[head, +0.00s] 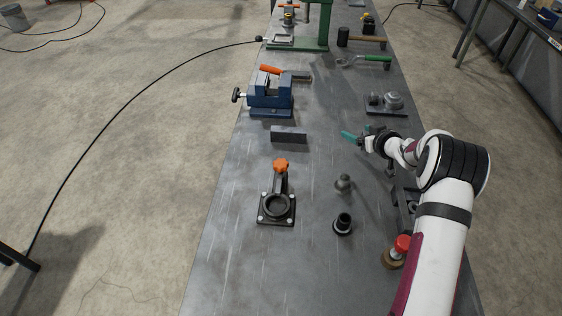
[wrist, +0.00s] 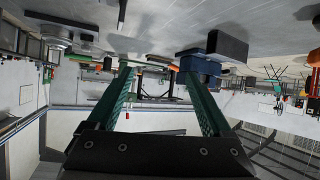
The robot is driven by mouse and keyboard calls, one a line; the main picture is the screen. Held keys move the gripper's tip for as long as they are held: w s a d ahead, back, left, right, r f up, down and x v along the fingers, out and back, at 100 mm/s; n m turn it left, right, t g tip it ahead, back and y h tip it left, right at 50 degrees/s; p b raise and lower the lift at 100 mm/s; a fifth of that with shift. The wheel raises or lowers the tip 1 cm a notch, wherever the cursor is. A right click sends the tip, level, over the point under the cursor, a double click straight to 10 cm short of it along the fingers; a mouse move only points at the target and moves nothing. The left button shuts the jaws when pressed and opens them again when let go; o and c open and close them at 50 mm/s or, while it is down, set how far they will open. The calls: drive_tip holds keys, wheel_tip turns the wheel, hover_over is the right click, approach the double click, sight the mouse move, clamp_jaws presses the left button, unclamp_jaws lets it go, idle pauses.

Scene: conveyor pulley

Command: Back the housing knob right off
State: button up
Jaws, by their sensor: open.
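The housing (head: 264,213) is a dark bracket with a round ring and a square bolted foot, standing on the bench left of centre in the head view. Its orange lobed knob (head: 280,165) sits at the top of the upright arm. My gripper (head: 349,137) has teal fingers and is to the right of the knob and farther up the bench, well apart from it. In the wrist view my gripper (wrist: 155,74) has its fingers spread with nothing between them.
A dark block (head: 289,135) and a blue vise (head: 270,103) lie beyond the housing. A grey stepped part (head: 344,184), a black bushing (head: 343,224) and a red-topped piece (head: 402,243) stand to its right. The bench's front left is clear.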

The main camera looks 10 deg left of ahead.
sight(281, 163)
drive_tip(key=s+a+n+g+y, duration=0.3)
drive_tip(key=s+a+n+y, duration=0.15)
drive_tip(key=s, duration=0.35)
drive_tip(key=s+a+n+g+y, duration=0.3)
drive_tip(key=s+a, duration=0.2)
drive_tip(key=s, duration=0.2)
drive_tip(key=x, duration=1.5)
drive_tip(key=shift+w+r, duration=0.1)
drive_tip(key=shift+w, duration=0.2)
clamp_jaws()
drive_tip(key=shift+n+g+y, duration=0.45)
drive_tip(key=shift+n+g, duration=0.15)
drive_tip(key=shift+n, duration=0.35)
unclamp_jaws()
